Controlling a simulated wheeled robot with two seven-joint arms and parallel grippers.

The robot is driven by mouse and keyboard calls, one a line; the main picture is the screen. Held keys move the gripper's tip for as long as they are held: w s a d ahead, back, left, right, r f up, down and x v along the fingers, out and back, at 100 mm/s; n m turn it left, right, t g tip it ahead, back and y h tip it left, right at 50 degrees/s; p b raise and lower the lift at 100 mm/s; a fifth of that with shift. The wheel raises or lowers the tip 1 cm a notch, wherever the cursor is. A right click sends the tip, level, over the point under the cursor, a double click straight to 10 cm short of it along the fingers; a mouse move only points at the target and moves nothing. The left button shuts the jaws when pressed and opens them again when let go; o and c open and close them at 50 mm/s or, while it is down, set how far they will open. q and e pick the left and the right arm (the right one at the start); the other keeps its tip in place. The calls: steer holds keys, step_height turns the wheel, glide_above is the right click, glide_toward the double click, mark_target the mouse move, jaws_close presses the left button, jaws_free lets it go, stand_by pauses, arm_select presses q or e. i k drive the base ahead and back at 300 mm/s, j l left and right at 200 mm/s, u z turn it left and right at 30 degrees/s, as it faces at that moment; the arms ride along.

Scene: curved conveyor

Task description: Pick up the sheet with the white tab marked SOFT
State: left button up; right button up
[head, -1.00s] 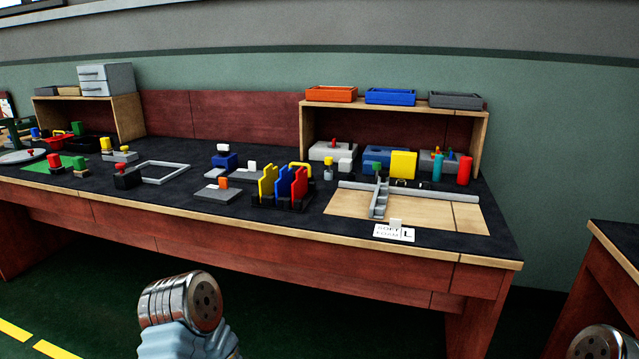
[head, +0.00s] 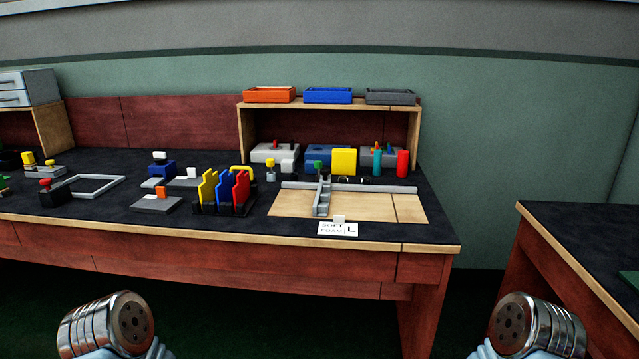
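A white sheet (head: 338,229) with dark lettering that reads SOFT FOAM and a large L lies at the front edge of the black bench top (head: 260,228). A small white tab (head: 339,219) stands up at its back edge. The sheet is just in front of a light wooden board (head: 375,207) with a grey fence on it. Rounded metal parts of my two arms show at the bottom left and bottom right, well below and in front of the bench. Neither gripper's fingers are in the picture, and nothing touches the sheet.
Left of the sheet stands a black rack (head: 225,208) with yellow, blue and red upright plates. A wooden shelf (head: 245,130) with orange, blue and grey trays on top stands behind. A second bench (head: 590,235) is at the right, with a floor gap between.

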mark_target(190, 182)
steer(key=z, duration=0.35)
steer(key=j+z, duration=0.25)
steer(key=j, duration=0.2)
steer(key=k+j+z, duration=0.1)
steer(key=j+z, duration=0.15)
steer(key=j, duration=0.2)
steer(key=k+j+z, duration=0.2)
steer(key=j, duration=0.2)
steer(key=i+j, duration=0.05)
